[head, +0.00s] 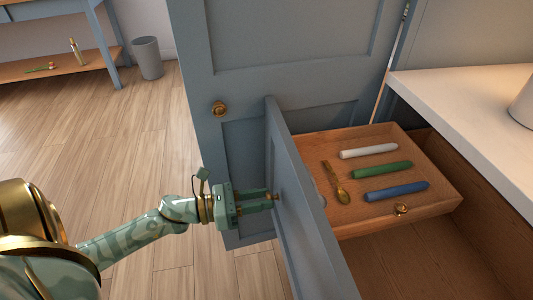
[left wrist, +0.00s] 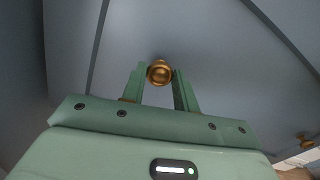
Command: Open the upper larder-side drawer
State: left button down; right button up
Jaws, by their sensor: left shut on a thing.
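My right gripper is not in view.
A taller blue-grey door (head: 290,40) with a brass knob (head: 219,108) stands behind the panel. A white worktop (head: 470,95) juts in at right. A grey bin (head: 147,58) and a blue table (head: 95,40) stand at back left. The wooden floor at left is clear.

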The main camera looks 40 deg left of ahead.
pick_arm(q)
jog(key=shift+s+a, duration=0.4)
jog(key=shift+s, duration=0.1)
jog(key=c, duration=1.1)
grip_release()
jog(key=shift+o, duration=0.2)
